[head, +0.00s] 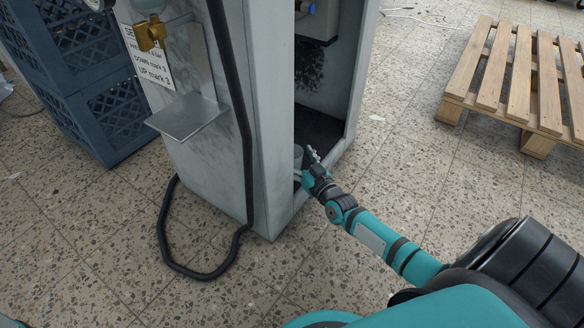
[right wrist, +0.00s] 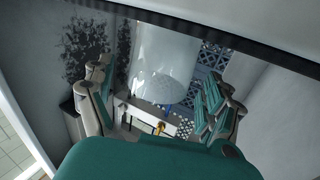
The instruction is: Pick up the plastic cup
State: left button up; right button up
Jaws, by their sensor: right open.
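The plastic cup (right wrist: 165,55) is pale and see-through. In the right wrist view it stands in the gap between the fingers of my right gripper (right wrist: 158,88), with clear space to either side. In the head view the cup (head: 298,154) shows as a small pale shape just inside the cabinet's open side, partly hidden by the cabinet edge and the gripper. My right gripper (head: 312,165) is open around it at the cabinet opening. My left gripper is not in view.
The tall grey cabinet (head: 218,110) has a metal shelf (head: 186,117) and a black hose (head: 165,240) looping onto the floor. Blue crates (head: 105,115) stand at the left. A wooden pallet (head: 495,70) lies at the upper right. The floor between is clear.

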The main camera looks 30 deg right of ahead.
jog(key=shift+w, duration=0.25)
jog(key=c, duration=1.2)
